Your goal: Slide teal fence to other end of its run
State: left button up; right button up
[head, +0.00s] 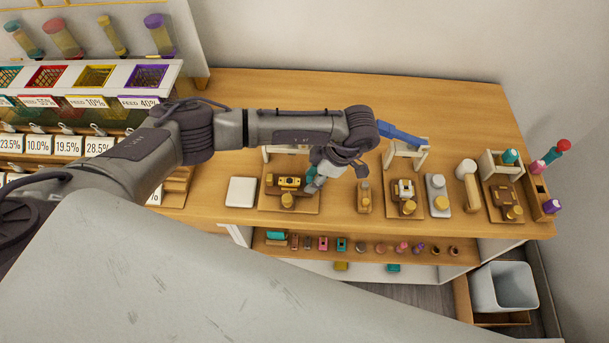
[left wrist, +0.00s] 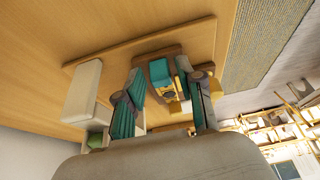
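A small teal block (left wrist: 184,66), which looks like the teal fence, stands beside a yellow part on a brown wooden fixture (left wrist: 150,58) in the left wrist view. My left gripper (left wrist: 165,92) has its two teal-padded fingers apart, with the fixture beyond them and nothing clearly held. In the head view my left gripper (head: 316,181) is low over the right edge of a wooden station board (head: 270,203) carrying a yellow-topped fixture (head: 289,183). The teal fence cannot be told apart from the teal fingers there, and my arm hides part of the board. My right gripper is not in view.
A white square pad (head: 241,192) lies left of the board. A small wooden stand (head: 363,196) is close on the right, then another station (head: 403,199). A shelf (head: 370,240) below holds several small parts. The table's back is clear.

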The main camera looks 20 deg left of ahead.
pick_arm(q)
jog(key=shift+a+p+v, duration=0.1)
jog(key=shift+p+v, duration=0.45)
jog(key=shift+v, duration=0.8)
jog(key=shift+a+p+v, duration=0.15)
jog(key=shift+p+v, duration=0.4)
jog(key=shift+v, duration=0.75)
jog(key=shift+r, duration=0.1)
jog(key=v, duration=1.2)
